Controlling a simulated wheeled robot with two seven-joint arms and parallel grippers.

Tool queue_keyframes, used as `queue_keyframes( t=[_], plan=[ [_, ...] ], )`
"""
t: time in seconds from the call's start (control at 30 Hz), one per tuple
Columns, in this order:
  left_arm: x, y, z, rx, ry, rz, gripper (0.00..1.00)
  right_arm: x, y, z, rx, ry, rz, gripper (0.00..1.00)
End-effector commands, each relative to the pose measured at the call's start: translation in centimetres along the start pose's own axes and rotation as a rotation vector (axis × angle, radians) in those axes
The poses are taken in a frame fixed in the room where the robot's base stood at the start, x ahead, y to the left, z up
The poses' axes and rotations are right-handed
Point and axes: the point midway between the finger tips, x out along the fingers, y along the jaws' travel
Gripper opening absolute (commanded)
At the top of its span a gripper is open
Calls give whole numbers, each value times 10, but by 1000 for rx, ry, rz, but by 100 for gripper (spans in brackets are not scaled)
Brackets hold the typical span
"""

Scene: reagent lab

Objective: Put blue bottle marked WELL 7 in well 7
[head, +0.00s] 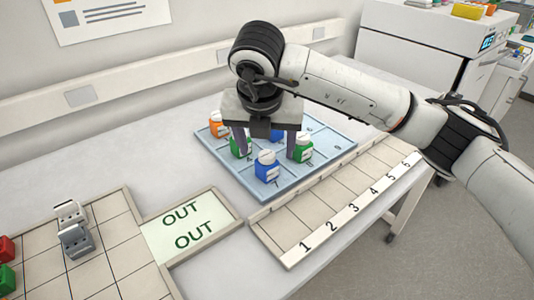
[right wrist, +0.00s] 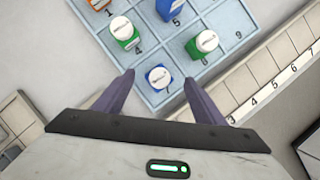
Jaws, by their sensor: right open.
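A blue bottle with a white cap (head: 266,168) stands upright on the blue numbered tray (head: 262,192), in its near corner cell. In the right wrist view this bottle (right wrist: 158,79) is in the cell with a 7 printed beside it. Its own label is too small to read. My right gripper (head: 266,150) is open and empty, pointing down above the tray. In the right wrist view its fingertips (right wrist: 160,88) show on either side of the blue bottle, not touching it. My left gripper is out of view.
Green bottles (right wrist: 125,34) (right wrist: 205,44), another blue bottle (right wrist: 168,8) and an orange bottle (head: 217,125) stand close by on the tray. A numbered rack (head: 285,222) runs along its right side. An OUT tray (head: 205,238) and a gridded tray (head: 110,262) lie left.

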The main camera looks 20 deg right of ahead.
Motion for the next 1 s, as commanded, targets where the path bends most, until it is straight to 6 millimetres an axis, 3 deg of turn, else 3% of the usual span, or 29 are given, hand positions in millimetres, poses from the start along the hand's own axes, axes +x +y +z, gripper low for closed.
queue_keyframes(
  t=[0.2,0.4,1.0],
  plan=[
    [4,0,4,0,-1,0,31,-48,1,0,-1,-4,3,64],
    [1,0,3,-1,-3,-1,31,-77,0,1,0,-4,1,64],
    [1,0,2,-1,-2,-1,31,-82,0,0,0,0,0,64]
  ],
)
